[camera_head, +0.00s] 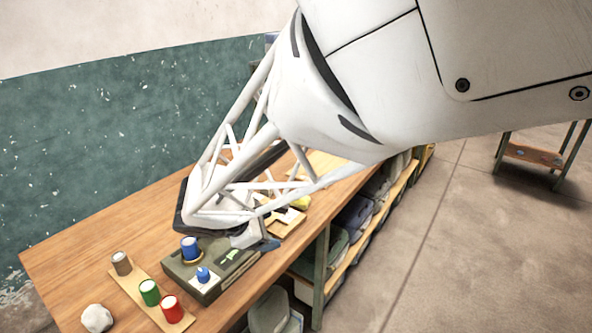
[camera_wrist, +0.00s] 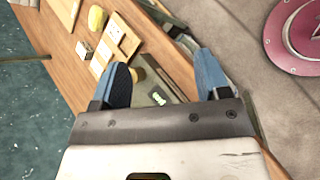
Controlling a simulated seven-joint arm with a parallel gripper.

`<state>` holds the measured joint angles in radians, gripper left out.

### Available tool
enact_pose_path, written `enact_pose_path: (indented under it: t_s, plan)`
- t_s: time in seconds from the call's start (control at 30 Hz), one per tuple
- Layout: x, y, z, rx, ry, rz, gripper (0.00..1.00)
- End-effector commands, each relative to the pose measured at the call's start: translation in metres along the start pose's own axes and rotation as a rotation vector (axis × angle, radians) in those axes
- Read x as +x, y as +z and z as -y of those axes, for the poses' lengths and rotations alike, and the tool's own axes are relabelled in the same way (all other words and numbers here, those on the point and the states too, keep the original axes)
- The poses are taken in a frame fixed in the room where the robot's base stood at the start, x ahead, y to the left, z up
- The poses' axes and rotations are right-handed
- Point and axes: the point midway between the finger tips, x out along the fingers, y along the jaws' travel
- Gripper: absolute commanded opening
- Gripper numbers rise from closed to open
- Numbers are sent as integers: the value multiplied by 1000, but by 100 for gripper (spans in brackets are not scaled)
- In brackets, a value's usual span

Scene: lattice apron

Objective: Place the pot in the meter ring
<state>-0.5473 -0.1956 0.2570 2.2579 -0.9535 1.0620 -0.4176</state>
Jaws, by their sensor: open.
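A blue pot (camera_head: 191,249) stands upright on the olive meter box (camera_head: 212,291), in or on a tan ring (camera_head: 193,260) at its back left; I cannot tell how well it is seated. The box has a green mark on top and a white plate with a small blue knob (camera_head: 203,274). My gripper (camera_head: 263,243) is by the right end of the box, open, with nothing seen between its fingers. In the wrist view, the blue fingers of my gripper (camera_wrist: 162,64) are wide apart, and part of the box (camera_wrist: 160,93) with the green mark shows between them.
A wooden strip (camera_head: 127,284) holds a brown pot (camera_head: 121,263), a green pot (camera_head: 149,292) and a red pot (camera_head: 171,308). A pale stone (camera_head: 97,318) lies at the near left. Boards and a yellow object (camera_wrist: 96,18) lie beyond the box. Shelves run below the bench edge.

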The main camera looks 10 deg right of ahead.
Motion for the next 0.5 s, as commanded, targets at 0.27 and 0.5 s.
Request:
enact_pose_path:
  t_s: [0.27,0.5]
  plan:
    - [9,74,43,381,-191,-82,69]
    - [8,120,82,711,-341,-149,69]
